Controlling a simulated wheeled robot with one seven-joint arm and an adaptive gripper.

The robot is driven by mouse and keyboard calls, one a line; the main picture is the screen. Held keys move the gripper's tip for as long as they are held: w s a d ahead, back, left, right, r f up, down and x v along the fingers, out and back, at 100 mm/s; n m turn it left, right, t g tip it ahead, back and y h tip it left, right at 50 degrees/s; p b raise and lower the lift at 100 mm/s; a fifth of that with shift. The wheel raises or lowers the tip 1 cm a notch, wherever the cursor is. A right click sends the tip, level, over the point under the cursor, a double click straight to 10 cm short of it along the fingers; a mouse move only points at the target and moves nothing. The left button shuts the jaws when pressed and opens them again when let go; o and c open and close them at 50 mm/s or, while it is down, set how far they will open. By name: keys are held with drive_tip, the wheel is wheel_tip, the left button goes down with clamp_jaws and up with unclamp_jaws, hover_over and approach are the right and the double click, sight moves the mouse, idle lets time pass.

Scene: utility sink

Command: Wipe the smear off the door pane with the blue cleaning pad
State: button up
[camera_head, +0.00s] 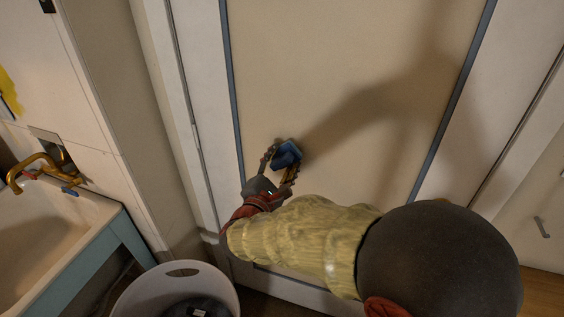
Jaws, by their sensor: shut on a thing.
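The blue cleaning pad (287,155) is held between the fingers of my gripper (280,168), at the lower left part of the door pane. My gripper is shut on the pad. The pad is at or very close to the pane; I cannot tell for sure whether it touches. The door pane (330,60) is a beige panel with blue-grey strips along its sides. No smear is clear on the visible part of the pane. My arm hides the lower part of the pane, and its shadow falls across the middle and upper right.
A sink (50,235) with a brass tap (40,167) stands at the left. A white bin (178,290) with a dark thing inside stands on the floor below the door's left side. A white door frame (180,110) runs beside the pane. A handle (541,227) shows at the right.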

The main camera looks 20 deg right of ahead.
sight(297, 160)
drive_tip(key=shift+x, duration=1)
idle(0.6)
drive_tip(key=shift+s+d, duration=0.6)
drive_tip(key=shift+d, duration=0.2)
drive_tip(key=shift+s+d, duration=0.55)
drive_tip(key=shift+d, duration=0.25)
drive_tip(key=shift+w+a, duration=0.1)
drive_tip(key=shift+w+a+r, duration=0.15)
drive_tip(key=shift+w+a, duration=1.05)
drive_tip(key=shift+a, duration=0.25)
drive_tip(key=shift+c, duration=0.4)
